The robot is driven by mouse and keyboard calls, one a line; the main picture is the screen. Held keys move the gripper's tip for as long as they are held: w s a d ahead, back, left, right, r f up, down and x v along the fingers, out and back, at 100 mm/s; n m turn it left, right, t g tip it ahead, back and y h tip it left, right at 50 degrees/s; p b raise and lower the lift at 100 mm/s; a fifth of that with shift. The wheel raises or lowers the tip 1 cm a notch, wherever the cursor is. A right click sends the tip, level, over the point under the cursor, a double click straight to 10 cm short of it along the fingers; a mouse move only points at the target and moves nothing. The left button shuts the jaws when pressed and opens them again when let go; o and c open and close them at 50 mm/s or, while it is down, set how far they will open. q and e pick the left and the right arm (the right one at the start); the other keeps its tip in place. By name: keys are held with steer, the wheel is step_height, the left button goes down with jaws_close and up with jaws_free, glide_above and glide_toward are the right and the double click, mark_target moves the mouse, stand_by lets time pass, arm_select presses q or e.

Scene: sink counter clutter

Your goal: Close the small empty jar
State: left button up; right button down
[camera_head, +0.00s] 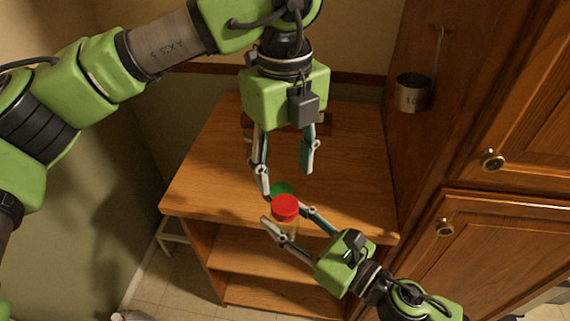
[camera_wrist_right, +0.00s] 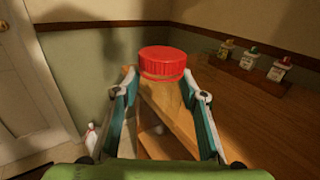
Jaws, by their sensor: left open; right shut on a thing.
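A small clear jar (camera_head: 288,228) stands between the fingers of my right gripper (camera_head: 285,215), which is shut on it over the front of the counter. A red lid (camera_head: 286,206) sits at the jar's top; it also shows in the right wrist view (camera_wrist_right: 162,61). I cannot tell whether the lid is tight. The jar's body is see-through and partly hidden by the fingers. My left gripper (camera_head: 286,181) is open and points down, above and behind the red lid, with nothing visible between its fingers.
The wooden counter (camera_head: 355,180) is mostly clear. A rack (camera_wrist_right: 250,74) with small bottles is at its back. A metal measuring cup (camera_head: 412,94) hangs on the right, beside cabinet doors (camera_head: 520,110).

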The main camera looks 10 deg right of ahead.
mark_target(285, 204)
arm_select(q)
steer(key=shift+n, duration=0.3)
steer(key=shift+f, duration=4)
